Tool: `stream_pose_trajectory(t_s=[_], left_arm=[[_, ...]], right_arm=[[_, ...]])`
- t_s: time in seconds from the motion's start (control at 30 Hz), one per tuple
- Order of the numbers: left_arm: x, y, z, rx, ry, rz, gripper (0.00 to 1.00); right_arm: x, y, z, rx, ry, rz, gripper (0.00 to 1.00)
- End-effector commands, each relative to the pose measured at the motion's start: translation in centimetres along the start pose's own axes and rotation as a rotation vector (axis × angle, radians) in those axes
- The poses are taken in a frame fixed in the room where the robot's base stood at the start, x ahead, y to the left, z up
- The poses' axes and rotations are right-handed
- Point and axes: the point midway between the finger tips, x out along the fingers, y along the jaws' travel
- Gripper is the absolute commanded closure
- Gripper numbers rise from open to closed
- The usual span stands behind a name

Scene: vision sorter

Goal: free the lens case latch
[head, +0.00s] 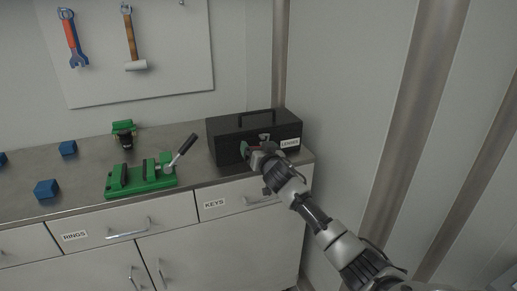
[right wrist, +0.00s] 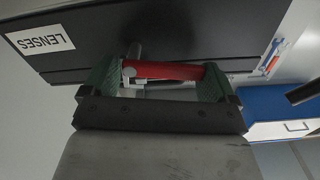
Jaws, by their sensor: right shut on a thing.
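The black lens case (head: 228,143) with a handle on its lid and a white LENSES label (head: 290,143) sits shut at the counter's right end. My right gripper (head: 250,152) is at its front face. In the right wrist view the case (right wrist: 195,35) fills the top, its label (right wrist: 40,41) upside down. The latch's red lever (right wrist: 165,70), with a silver metal part beside it, lies between the green fingertips of my right gripper (right wrist: 156,83), which is shut on it. In the head view my gripper mostly hides the lever. My left gripper is out of view.
A green vise (head: 140,180) with a lever stands left of the case on the counter (head: 85,195). Blue cubes (head: 46,189) and a green-and-black item (head: 124,132) lie further left. Drawers labelled RINGS and KEYS are below. A wall is close on the right.

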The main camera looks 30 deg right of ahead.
Motion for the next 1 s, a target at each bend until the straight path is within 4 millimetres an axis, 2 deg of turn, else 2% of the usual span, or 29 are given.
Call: stream_pose_trajectory(t_s=[0.1,0.6,1.0], left_arm=[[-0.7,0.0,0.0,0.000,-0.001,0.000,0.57],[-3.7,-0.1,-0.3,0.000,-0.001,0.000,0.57],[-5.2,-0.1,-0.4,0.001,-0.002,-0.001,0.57]], right_arm=[[-0.1,-0.4,-0.3,0.111,-0.001,-0.008,0.54],[0.0,0.4,-1.9,0.585,0.000,-0.008,0.54],[0.0,1.4,-2.4,0.899,0.002,-0.008,0.54]])
